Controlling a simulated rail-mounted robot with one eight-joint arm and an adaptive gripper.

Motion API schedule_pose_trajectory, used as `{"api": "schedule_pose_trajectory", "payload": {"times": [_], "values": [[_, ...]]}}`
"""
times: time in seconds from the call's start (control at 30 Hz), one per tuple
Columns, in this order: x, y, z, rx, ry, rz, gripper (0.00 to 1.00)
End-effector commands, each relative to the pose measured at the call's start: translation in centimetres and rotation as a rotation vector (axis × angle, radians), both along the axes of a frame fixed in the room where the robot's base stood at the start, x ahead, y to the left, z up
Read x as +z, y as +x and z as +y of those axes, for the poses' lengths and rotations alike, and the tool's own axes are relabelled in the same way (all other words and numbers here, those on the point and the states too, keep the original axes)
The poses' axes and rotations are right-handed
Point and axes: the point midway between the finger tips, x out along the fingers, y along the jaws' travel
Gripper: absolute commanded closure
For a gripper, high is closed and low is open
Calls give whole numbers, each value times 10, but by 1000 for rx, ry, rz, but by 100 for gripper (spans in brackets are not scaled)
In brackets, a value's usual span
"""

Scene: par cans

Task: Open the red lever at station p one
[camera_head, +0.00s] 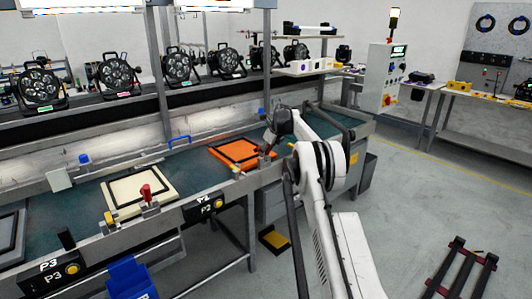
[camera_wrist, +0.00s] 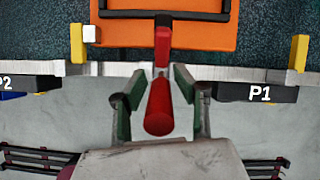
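The red lever (camera_wrist: 159,108) at station P1 shows in the wrist view, in front of an orange square plate (camera_wrist: 195,34) with a dark frame. The P1 label (camera_wrist: 259,93) is to its right. My gripper (camera_wrist: 160,86) is open, with its green-padded fingers on either side of the lever's handle. Gaps show between the pads and the handle. In the head view my gripper (camera_head: 268,143) is at the front edge of the orange plate (camera_head: 238,154); the arm hides the P1 label, and the lever there is hard to make out.
Another red lever (camera_head: 147,193) stands by a cream plate (camera_head: 122,188), left of the P2 label (camera_head: 205,203). The P3 label (camera_head: 50,267) is further left. A blue bin (camera_head: 131,278) stands below the bench. Several par cans line the back shelf.

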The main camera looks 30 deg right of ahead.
Motion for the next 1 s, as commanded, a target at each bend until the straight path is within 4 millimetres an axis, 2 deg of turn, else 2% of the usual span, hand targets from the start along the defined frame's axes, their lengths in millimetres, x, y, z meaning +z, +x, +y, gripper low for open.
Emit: {"api": "schedule_pose_trajectory", "payload": {"times": [0.3,0.47,0.57,1.0], "values": [[0,-1,0,0,1,1,62],[8,-5,-1,0,1,1,62],[19,-10,-2,0,1,1,62],[88,-45,-10,0,1,1,62]]}}
